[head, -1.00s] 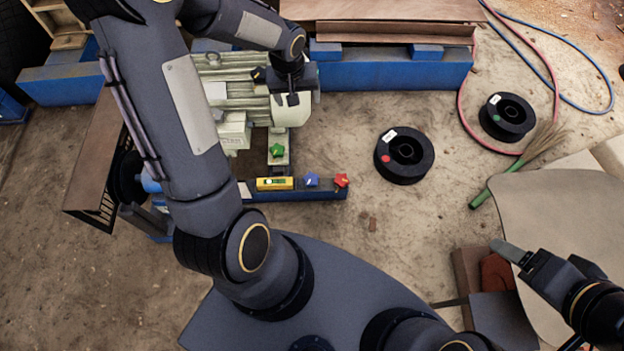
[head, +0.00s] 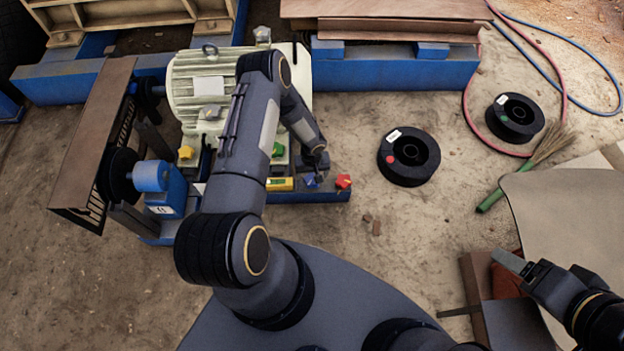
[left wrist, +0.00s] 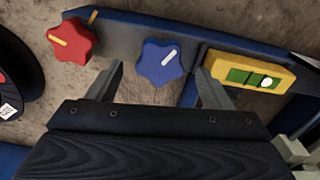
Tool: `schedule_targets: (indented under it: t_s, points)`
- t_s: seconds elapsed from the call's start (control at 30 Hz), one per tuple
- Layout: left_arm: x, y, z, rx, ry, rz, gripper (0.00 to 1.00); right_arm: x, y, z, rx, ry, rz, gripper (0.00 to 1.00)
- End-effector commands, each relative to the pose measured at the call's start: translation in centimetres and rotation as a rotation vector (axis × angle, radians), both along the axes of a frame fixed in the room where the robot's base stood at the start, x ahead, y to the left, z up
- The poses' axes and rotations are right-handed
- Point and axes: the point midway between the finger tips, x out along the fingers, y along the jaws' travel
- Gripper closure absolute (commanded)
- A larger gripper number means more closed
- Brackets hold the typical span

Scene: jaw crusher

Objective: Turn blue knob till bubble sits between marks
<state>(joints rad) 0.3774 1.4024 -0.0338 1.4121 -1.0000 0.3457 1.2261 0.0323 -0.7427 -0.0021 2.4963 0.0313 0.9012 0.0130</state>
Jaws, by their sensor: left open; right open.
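The blue star-shaped knob (head: 310,182) sits on a blue rail in the head view, partly covered by my left gripper (head: 319,174). In the left wrist view the blue knob (left wrist: 161,62), with a pale pointer line, lies between the open fingers of my left gripper (left wrist: 158,72), which do not visibly press on it. The yellow spirit level (left wrist: 248,72) is beside the knob, with a green vial. Its white bubble (left wrist: 267,82) is toward the right end of the vial, right of a dark mark. My right gripper (head: 512,262) is open and empty at lower right.
A red knob (head: 343,181) is right of the blue one; a green knob (head: 278,150) and a yellow knob (head: 186,153) are near the motor (head: 205,85). Black spools (head: 391,172) lie on the floor to the right.

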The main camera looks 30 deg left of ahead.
Motion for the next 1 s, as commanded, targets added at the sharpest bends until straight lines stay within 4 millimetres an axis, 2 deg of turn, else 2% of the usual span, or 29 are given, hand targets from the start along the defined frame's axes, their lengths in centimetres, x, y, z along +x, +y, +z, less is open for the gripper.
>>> schedule_targets:
  t_s: [0.03,0.2,0.53,0.87,0.9,1.0]
  points:
    - [-0.1,0.0,-1.1,-0.001,0.002,0.002,0.26,0.0,0.0,-0.6,0.0,0.0,0.0,0.28]
    - [-0.1,0.0,-2.7,0.0,0.001,0.0,0.26,0.0,0.0,-1.1,0.0,0.0,0.0,0.28]
    - [0.0,0.0,-2.9,0.001,0.001,0.001,0.26,0.0,0.0,-1.1,0.0,0.0,0.0,0.28]
    - [0.0,0.0,-2.9,0.0,0.0,0.0,0.68,0.0,0.0,-1.1,0.0,0.0,0.0,0.28]
    - [0.0,0.0,-2.9,0.0,0.0,0.0,0.71,0.0,0.0,-1.1,0.0,0.0,0.0,0.28]
    - [0.0,0.0,-2.9,0.0,0.0,-0.002,0.71,0.0,0.0,-1.1,0.0,0.0,0.0,0.28]
